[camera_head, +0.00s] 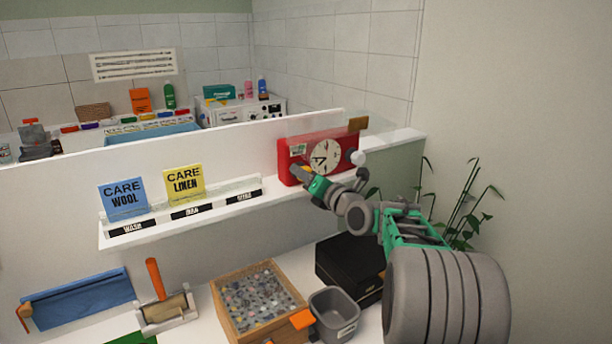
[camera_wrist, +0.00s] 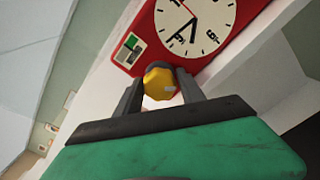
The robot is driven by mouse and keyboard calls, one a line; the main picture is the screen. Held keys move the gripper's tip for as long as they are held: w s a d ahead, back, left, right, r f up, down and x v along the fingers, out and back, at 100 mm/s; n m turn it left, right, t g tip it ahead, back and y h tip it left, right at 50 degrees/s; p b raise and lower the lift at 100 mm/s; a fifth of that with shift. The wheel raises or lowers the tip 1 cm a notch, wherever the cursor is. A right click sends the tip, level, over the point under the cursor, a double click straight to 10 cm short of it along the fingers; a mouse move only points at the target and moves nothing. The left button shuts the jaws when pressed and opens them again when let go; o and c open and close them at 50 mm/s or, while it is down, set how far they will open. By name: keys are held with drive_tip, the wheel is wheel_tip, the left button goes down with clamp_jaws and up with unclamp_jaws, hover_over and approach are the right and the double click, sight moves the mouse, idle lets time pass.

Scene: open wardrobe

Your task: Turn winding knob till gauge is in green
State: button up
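A red clock box (camera_head: 320,156) with a round cream dial stands at the right end of the white shelf. In the wrist view the red box (camera_wrist: 254,62) shows its dial and a small panel with a green part (camera_wrist: 130,48), the likely gauge; its exact reading is too small to tell. A yellow knob (camera_wrist: 160,84) sits at the box's lower edge. My gripper (camera_head: 302,174) reaches the box's lower left front. In the wrist view its two fingers (camera_wrist: 160,88) stand on either side of the yellow knob, apparently close around it; firm contact cannot be made out.
Blue and yellow care cards (camera_head: 184,184) stand in a labelled rack left of the box. Below are a wooden tray of small pieces (camera_head: 226,316), a grey bin (camera_head: 334,314) and a black box (camera_head: 345,262). A plant (camera_head: 462,212) stands at the right.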

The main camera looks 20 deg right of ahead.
clamp_jaws()
drive_tip(key=b, duration=0.2)
drive_tip(key=shift+f+b, duration=0.3)
drive_tip(key=shift+b, duration=0.05)
